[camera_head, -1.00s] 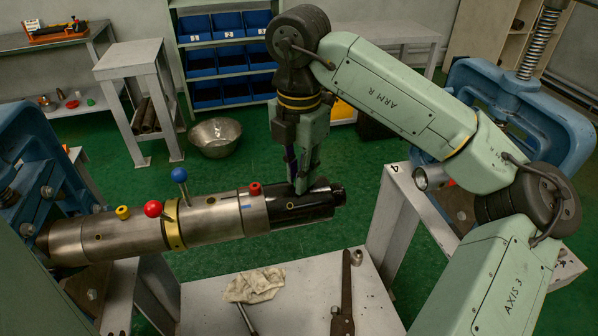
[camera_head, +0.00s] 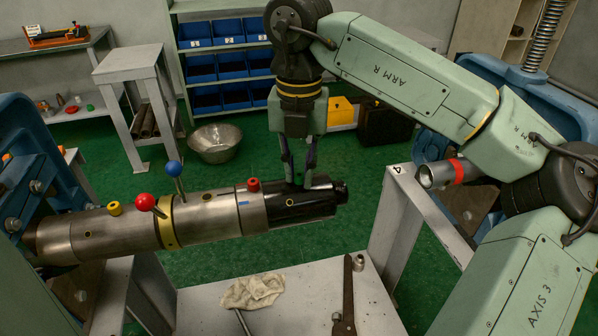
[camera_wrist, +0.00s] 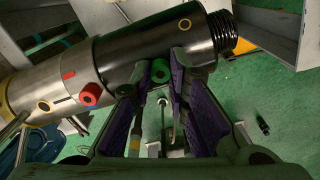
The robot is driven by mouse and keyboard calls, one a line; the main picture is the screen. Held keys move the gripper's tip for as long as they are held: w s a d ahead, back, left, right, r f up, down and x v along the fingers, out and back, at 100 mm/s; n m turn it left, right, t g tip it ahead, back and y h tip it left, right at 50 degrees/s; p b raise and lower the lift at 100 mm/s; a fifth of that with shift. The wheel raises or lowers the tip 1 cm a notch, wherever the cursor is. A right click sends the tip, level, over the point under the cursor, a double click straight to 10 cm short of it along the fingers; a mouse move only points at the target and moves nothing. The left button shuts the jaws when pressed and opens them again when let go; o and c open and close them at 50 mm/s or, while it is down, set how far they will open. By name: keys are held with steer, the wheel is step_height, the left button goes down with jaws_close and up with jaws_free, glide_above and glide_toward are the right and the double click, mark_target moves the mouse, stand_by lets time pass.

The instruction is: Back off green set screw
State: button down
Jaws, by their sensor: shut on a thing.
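The green set screw (camera_wrist: 159,70) stands out from the black end section (camera_wrist: 150,42) of a long pipe tool; the wrist view shows it between my two purple-padded fingertips. My gripper (camera_head: 298,184) points down onto the black section (camera_head: 300,204) in the head view and is shut on the green screw. That screw is mostly hidden by the fingers there. A red set screw (camera_head: 253,184), also in the wrist view (camera_wrist: 90,94), sits nearby on the steel collar. The tool lies roughly level, its left end by a blue vise (camera_head: 35,165).
A red ball knob (camera_head: 145,202), a blue ball knob (camera_head: 173,168) and a yellow screw (camera_head: 115,208) stick up from the tool. A bench (camera_head: 215,312) below bears a rag (camera_head: 252,290) and a wrench (camera_head: 346,300). A red-banded pipe (camera_head: 440,173) is at right.

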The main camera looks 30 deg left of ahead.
steer(key=n, duration=0.3)
steer(key=shift+d+f+n+b, duration=0.1)
steer(key=shift+n+b, duration=0.2)
steer(key=shift+n, duration=0.1)
steer(key=n, duration=0.3)
steer(key=shift+n, duration=0.3)
steer(key=n, duration=0.3)
steer(key=shift+n, duration=0.4)
steer(key=n, duration=1.1)
steer(key=shift+n, duration=0.4)
steer(key=n, duration=0.3)
steer(key=shift+n, duration=2.1)
